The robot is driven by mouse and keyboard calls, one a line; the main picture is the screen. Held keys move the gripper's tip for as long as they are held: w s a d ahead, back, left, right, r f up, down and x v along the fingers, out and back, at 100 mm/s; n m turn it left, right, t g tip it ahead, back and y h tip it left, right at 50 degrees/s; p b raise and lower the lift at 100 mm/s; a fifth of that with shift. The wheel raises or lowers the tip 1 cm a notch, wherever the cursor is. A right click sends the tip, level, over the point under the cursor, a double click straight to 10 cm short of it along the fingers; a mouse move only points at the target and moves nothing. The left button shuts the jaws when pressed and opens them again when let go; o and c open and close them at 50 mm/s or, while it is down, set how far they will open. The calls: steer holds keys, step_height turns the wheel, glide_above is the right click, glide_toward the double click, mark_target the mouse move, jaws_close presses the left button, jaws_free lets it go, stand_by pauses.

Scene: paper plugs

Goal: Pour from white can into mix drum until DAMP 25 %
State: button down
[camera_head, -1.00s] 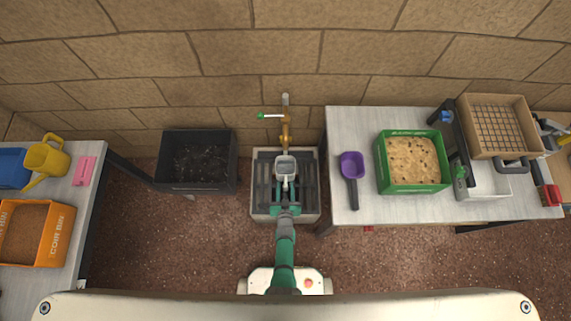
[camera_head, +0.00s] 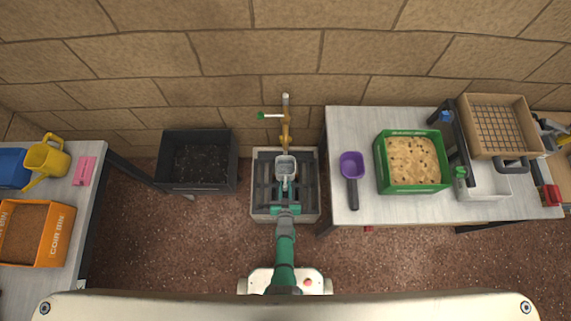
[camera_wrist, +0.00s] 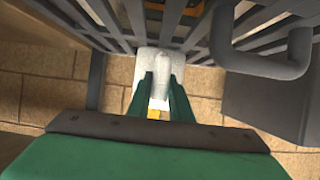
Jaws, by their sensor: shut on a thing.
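My gripper (camera_head: 285,190) is shut on the handle of a small white can (camera_head: 286,166). The can is over the grey slatted drain tray, just in front of the brass tap. Its open top faces the head camera; what is inside it is unclear. In the wrist view my green fingers (camera_wrist: 158,95) close on the white can (camera_wrist: 150,62). I cannot make out a mix drum or a damp reading in either view.
The brass tap (camera_head: 286,130) stands above the drain tray (camera_head: 313,211). A black bin (camera_head: 231,180) is to the left. The right table (camera_head: 345,120) carries a purple scoop (camera_head: 351,165) and a green crate (camera_head: 414,189). A yellow watering can (camera_head: 47,158) stands far left.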

steer(key=shift+w+r, duration=0.1)
steer(key=shift+r, duration=2.5)
